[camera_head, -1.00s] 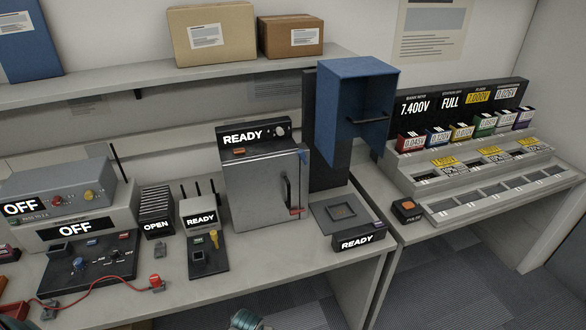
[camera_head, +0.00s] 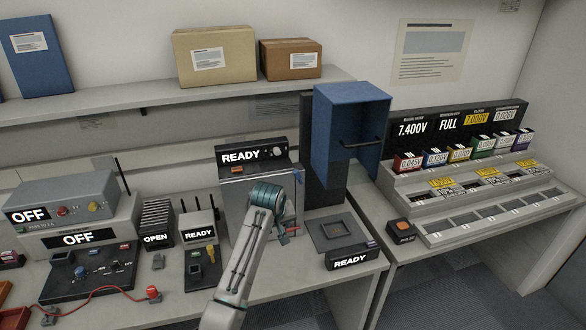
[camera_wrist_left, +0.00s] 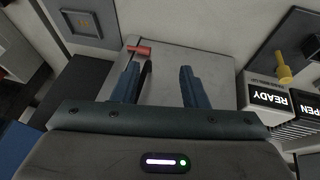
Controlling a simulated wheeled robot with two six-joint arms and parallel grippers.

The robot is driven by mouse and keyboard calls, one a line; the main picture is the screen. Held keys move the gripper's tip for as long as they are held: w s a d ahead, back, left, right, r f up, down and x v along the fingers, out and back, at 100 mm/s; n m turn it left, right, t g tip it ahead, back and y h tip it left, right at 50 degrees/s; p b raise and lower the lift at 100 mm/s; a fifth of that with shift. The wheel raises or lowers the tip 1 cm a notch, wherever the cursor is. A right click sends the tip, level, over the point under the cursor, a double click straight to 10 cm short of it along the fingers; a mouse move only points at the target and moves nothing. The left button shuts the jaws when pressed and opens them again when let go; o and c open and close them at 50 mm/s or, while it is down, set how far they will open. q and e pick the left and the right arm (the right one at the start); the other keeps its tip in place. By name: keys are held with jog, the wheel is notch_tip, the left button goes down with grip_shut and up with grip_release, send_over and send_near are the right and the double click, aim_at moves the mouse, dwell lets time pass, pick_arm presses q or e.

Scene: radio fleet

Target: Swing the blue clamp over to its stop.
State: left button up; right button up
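The chamber's door handle has a red end (camera_head: 290,231). My left arm reaches up in front of the chamber; its fingers are mostly hidden in the head view. In the left wrist view my left gripper (camera_wrist_left: 157,82) is open and empty, its blue fingers over the chamber door, one beside the dark handle with the red end (camera_wrist_left: 138,50). The clamp cannot be made out there. My right gripper is not in view.
A large blue hood (camera_head: 345,125) with a handle stands right of the chamber, above a grey plate (camera_head: 335,232). A small READY unit (camera_head: 199,233) with a yellow key stands to the left. A red cable (camera_head: 100,290) crosses the front left of the bench.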

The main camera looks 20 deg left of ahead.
aim_at(295, 170)
pick_arm(q)
jog(key=w+r+n, duration=0.1)
jog(key=w+r, duration=0.2)
jog(key=r, duration=0.4)
jog(key=w+d+r+n+p, duration=0.1)
jog(key=w+r, duration=0.2)
jog(key=r, duration=0.4)
jog(key=w+r+n, duration=0.1)
jog(key=w+r, duration=0.2)
jog(key=r, duration=0.4)
jog(key=shift+t, duration=0.4)
jog(key=p+x, duration=0.2)
jog(key=x, duration=0.2)
jog(key=p+x, duration=0.2)
jog(key=x, duration=0.3)
jog(key=shift+s+d+f, duration=0.1)
jog(key=shift+f, duration=0.25)
jog(key=shift+w+f, duration=0.25)
jog(key=shift+f, duration=0.3)
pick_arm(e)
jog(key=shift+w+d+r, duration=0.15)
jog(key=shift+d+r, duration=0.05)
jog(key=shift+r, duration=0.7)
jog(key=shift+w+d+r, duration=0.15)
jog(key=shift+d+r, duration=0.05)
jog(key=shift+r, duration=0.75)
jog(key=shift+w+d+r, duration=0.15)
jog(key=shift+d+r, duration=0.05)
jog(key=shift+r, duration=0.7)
